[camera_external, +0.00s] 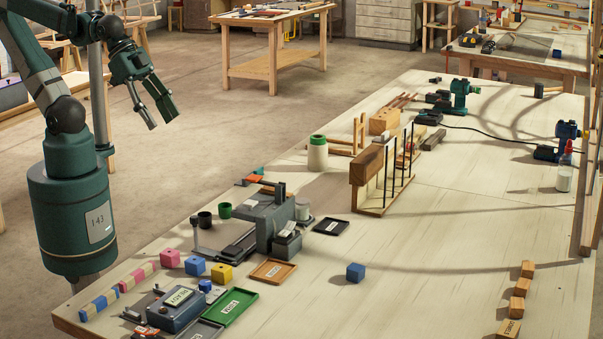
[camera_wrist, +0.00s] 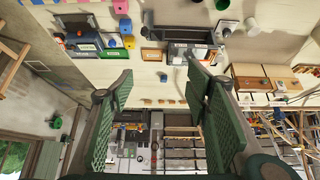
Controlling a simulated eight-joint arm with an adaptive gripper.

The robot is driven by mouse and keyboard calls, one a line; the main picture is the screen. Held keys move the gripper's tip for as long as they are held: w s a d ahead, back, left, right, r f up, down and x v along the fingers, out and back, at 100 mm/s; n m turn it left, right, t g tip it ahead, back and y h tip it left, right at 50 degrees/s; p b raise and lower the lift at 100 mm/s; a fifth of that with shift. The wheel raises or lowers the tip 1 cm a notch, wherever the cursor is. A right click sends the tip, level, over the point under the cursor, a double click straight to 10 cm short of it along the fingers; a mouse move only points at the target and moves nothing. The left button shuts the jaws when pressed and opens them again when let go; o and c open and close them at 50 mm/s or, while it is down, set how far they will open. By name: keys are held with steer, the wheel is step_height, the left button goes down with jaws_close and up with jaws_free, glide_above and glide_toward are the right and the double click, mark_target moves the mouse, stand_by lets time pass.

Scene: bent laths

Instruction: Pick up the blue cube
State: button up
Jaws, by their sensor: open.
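A blue cube (camera_external: 355,272) sits alone on the bare middle of the pale bench. It also shows in the wrist view (camera_wrist: 163,77), between my fingers but far beyond them. A second blue cube (camera_external: 195,265) stands between a pink cube (camera_external: 170,258) and a yellow cube (camera_external: 221,272) at the bench's left side; that row shows at the top of the wrist view. My gripper (camera_external: 160,115) is open and empty, held high at the upper left, well away from both blue cubes.
Trays, including a green one (camera_external: 230,307) and an orange-brown one (camera_external: 273,271), lie left of the lone cube. A grey machine (camera_external: 270,225) and a wooden rack (camera_external: 385,180) stand behind. Wooden blocks (camera_external: 518,303) line the right. The bench around the lone cube is clear.

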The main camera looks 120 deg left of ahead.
steer(key=shift+c, duration=0.7)
steer(key=w+r+n+g, duration=0.1)
steer(key=w+r+n, duration=0.1)
steer(key=w, duration=0.6)
steer(key=w+r+n+g, duration=0.1)
steer(key=w+r+n, duration=0.2)
steer(key=w, duration=0.5)
steer(key=n+g+b, duration=0.2)
steer(key=n+g, duration=0.3)
steer(key=n, duration=0.6)
glide_above(355, 267)
step_height(355, 267, down, 31)
steer(key=shift+s, duration=0.15)
steer(key=shift+f+n, duration=0.3)
steer(key=shift+f, duration=1.25)
